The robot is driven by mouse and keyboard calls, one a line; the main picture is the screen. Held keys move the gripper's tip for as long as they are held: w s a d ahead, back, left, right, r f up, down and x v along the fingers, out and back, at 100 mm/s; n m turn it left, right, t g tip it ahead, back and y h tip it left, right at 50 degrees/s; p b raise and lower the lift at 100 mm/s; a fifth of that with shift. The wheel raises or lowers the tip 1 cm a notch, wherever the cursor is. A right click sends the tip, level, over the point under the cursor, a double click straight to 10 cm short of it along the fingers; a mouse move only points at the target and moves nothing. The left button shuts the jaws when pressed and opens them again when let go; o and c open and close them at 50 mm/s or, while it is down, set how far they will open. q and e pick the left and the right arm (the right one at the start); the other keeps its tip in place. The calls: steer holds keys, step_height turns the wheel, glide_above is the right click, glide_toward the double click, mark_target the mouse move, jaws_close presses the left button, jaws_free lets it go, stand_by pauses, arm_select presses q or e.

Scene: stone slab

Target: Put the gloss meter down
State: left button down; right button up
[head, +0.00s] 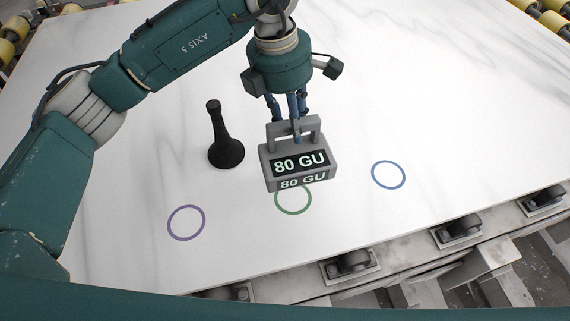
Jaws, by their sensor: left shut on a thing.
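The gloss meter (300,163) is a grey box with a handle on top and a dark display reading "80 GU". My left gripper (297,128) is shut on its handle from above. The meter is upright over the green ring (293,211), covering the ring's upper part in the picture. My right gripper is not in view.
The white stone slab (420,100) carries a purple ring (186,223) at left and a blue ring (388,174) at right. A black, cone-like object with a knob (226,150) stands left of the meter.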

mark_target(288, 141)
arm_select(q)
steer(key=f+p, duration=0.1)
steer(key=f, duration=0.3)
steer(key=shift+a+f, duration=0.2)
step_height(288, 141, down, 4)
steer(key=shift+f+p, duration=0.1)
steer(key=shift+p, duration=0.35)
steer(key=shift+f, duration=0.3)
step_height(288, 141, down, 5)
steer(key=shift+r, duration=0.15)
steer(key=c, duration=1.3)
jaws_free()
steer(key=shift+p, duration=0.35)
steer(key=shift+c, duration=0.2)
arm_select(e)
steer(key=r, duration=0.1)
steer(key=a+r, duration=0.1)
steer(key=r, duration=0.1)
arm_select(q)
steer(key=shift+r, duration=0.1)
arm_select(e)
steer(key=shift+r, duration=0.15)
